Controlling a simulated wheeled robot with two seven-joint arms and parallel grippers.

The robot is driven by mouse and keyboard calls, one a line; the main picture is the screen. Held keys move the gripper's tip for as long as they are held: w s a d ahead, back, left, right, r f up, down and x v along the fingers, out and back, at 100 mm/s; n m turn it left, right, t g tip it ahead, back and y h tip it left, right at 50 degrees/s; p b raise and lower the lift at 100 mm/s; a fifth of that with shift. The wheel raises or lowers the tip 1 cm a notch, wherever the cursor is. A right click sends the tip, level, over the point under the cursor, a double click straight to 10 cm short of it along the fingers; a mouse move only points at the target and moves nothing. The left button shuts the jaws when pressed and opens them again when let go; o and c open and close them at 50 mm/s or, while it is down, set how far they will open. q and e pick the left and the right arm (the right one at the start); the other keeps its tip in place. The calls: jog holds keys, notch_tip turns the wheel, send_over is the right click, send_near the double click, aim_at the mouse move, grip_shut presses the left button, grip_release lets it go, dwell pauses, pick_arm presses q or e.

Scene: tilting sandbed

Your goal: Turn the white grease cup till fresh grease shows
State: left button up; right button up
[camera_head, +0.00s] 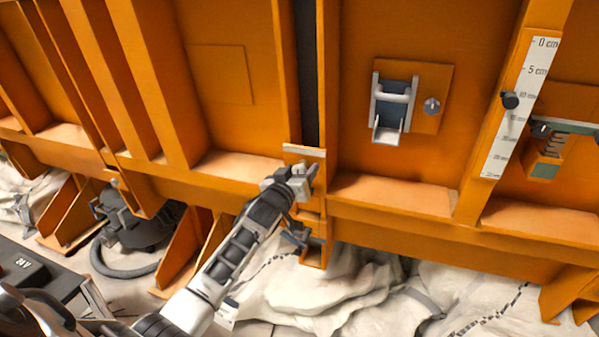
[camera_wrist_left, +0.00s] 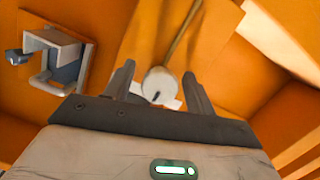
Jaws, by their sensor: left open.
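The white grease cup (camera_wrist_left: 160,84) shows in the left wrist view as a round, pale cap with a small dark mark near its lower edge. My left gripper (camera_wrist_left: 158,79) is open, with one finger on each side of the cup; I cannot tell whether either finger touches it. In the head view my left gripper (camera_head: 302,174) is at the orange bracket below the dark vertical slot, and it hides the cup. I cannot make out fresh grease. My right gripper is not in view.
A grey latch (camera_head: 393,105) with a small knob (camera_head: 431,105) sits on the orange wall to the right. Orange ribs and a ledge (camera_head: 390,192) surround the arm. Pale rocky ground lies below.

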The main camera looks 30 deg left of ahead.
pick_arm(q)
jog(key=c, duration=1)
jog(key=shift+o, duration=0.2)
